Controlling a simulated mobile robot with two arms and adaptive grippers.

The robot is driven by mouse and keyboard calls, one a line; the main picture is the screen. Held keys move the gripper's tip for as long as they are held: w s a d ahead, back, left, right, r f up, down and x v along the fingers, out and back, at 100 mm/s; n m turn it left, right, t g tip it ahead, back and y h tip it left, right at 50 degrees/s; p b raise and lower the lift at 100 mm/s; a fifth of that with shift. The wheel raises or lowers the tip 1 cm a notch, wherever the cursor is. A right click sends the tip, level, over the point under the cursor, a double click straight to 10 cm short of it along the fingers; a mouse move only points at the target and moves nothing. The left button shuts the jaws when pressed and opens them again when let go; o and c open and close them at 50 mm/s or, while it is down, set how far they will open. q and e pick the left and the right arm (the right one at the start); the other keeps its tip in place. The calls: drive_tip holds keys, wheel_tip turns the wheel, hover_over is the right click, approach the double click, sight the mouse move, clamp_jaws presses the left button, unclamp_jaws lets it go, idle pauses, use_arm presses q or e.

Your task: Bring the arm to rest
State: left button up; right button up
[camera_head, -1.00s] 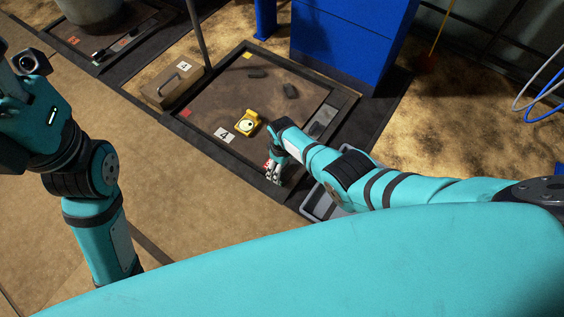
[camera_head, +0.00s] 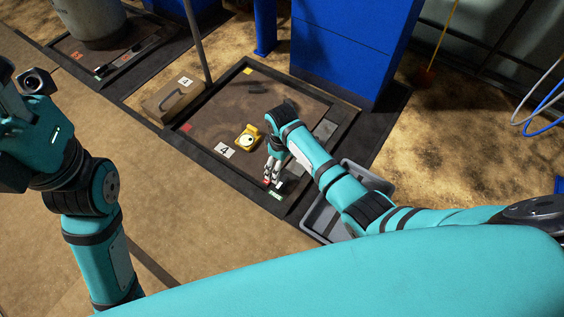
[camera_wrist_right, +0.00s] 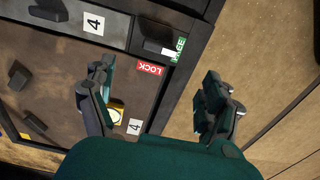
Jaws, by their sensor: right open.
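My right arm reaches in from the right in the head view. Its gripper (camera_head: 270,180) points down above the near corner of a dark scale platform (camera_head: 215,108). In the right wrist view the gripper (camera_wrist_right: 157,80) is open, its two fingers wide apart with nothing between them. The red LOCK label (camera_wrist_right: 149,68) and the green FREE label (camera_wrist_right: 179,49) show beyond the fingers. My left arm (camera_head: 92,225) is folded at the left edge of the head view; its gripper is out of the picture.
A yellow device with a round dial (camera_head: 247,137) sits on the platform beside a white "4" card (camera_head: 224,150). A grey bin (camera_head: 318,220) stands partly behind my right arm. A cardboard-coloured box (camera_head: 174,99), a pole and a blue cabinet (camera_head: 345,50) border the platform.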

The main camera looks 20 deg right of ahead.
drive_tip(key=shift+r, duration=0.25)
idle(0.4)
